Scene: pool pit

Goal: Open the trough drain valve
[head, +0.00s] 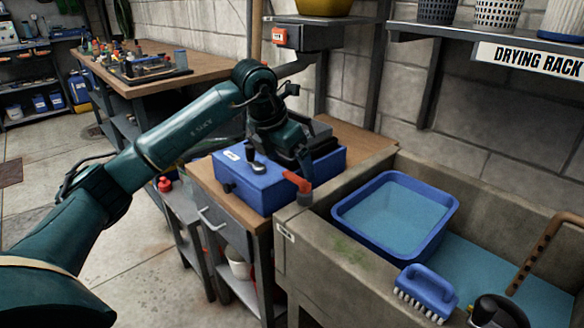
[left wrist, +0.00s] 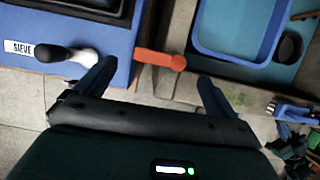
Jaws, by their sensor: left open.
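An orange-red lever handle (head: 297,181) shows at the gap between the blue box and the concrete trough (head: 322,232), with a grey end piece below it. In the left wrist view the orange lever (left wrist: 158,60) lies crosswise between my spread fingers. My left gripper (left wrist: 156,72) is open and empty, one finger on each side of the lever; I cannot tell if either touches it. In the head view my left wrist hides part of the gripper. Dark green parts with a blue tip at the right edge of the wrist view may be my right gripper (left wrist: 297,145).
A blue box (head: 255,190) labelled SIEVE with a black-knobbed lever (left wrist: 58,54) sits close left of my gripper. A blue tub (head: 348,217) of water and a blue brush (head: 430,286) rest at the trough. A shelf (head: 480,40) overhangs the back.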

